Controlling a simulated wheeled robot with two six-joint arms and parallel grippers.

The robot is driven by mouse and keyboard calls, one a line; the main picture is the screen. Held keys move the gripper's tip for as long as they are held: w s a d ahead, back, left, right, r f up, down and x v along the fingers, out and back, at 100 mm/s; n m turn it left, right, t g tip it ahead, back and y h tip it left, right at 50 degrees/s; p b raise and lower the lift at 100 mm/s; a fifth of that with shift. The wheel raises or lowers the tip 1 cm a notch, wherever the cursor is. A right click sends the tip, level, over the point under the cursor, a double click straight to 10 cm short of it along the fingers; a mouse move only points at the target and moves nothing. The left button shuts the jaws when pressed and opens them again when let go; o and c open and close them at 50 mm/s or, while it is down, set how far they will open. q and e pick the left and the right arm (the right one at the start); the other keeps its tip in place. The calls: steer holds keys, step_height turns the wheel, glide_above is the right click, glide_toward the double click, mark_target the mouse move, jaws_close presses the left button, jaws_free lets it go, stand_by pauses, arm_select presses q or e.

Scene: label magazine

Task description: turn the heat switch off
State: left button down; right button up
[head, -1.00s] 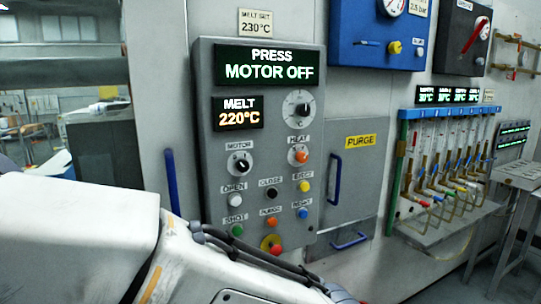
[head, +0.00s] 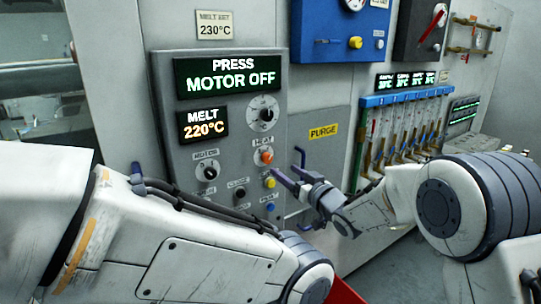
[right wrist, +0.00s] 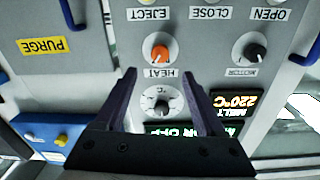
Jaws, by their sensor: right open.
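The heat switch (head: 264,156) is an orange knob on a light round plate, under a HEAT label on the grey control panel (head: 161,100). In the right wrist view, which is upside down, the orange heat switch (right wrist: 160,52) shows beyond the fingertips, roughly midway between them. My right gripper (head: 290,168) is open and empty, just right of the heat switch and apart from it. It also shows in the right wrist view (right wrist: 158,75), with its two dark fingers spread. My left arm crosses the lower left; its gripper is out of view.
The panel display (head: 229,76) reads PRESS MOTOR OFF, and the melt display (head: 203,124) reads 220°C. The black motor knob (head: 207,172) is left of the heat switch; the yellow eject button (head: 269,182) is below. A blue handle (head: 299,157) stands close to my right gripper.

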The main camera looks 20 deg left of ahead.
mark_target(269, 160)
steer(key=p+x, duration=0.3)
steer(key=x, duration=0.5)
steer(key=shift+a+p, duration=0.15)
steer(key=shift+p, duration=0.25)
steer(key=shift+w+a, duration=0.5)
jaws_close()
steer(key=shift+f, duration=0.1)
